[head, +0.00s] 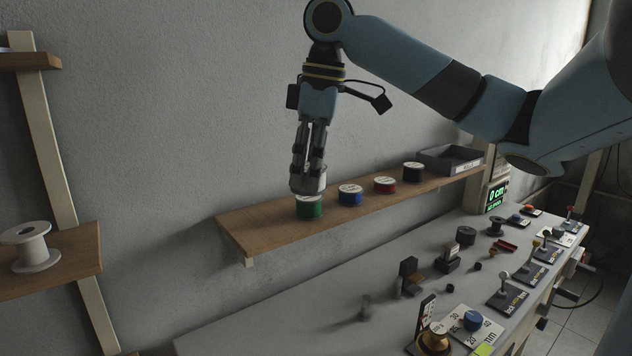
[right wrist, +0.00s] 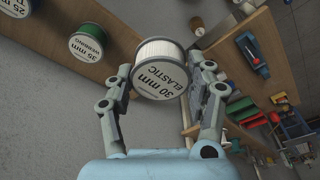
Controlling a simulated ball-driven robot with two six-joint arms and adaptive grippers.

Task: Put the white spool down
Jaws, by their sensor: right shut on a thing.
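My right gripper (head: 309,178) hangs pointing down over the near left end of the wall shelf. It is shut on the white spool (right wrist: 162,70), labelled "30 mm ELASTIC", which sits between both fingers in the right wrist view. In the head view the white spool (head: 308,187) shows as a pale shape at the fingertips, just above the green spool and partly covering its top. Whether they touch, I cannot tell. The green spool (head: 309,209) stands on the wooden shelf (head: 262,229); it also shows in the right wrist view (right wrist: 88,43). My left gripper is not in view.
Blue (head: 350,197), red (head: 385,186) and black (head: 413,173) spools stand in a row on the shelf, with a grey bin (head: 450,160) at its far end. The shelf's left end is bare. A large white reel (head: 30,249) stands on another shelf. Fixtures crowd the bench (head: 330,322) below.

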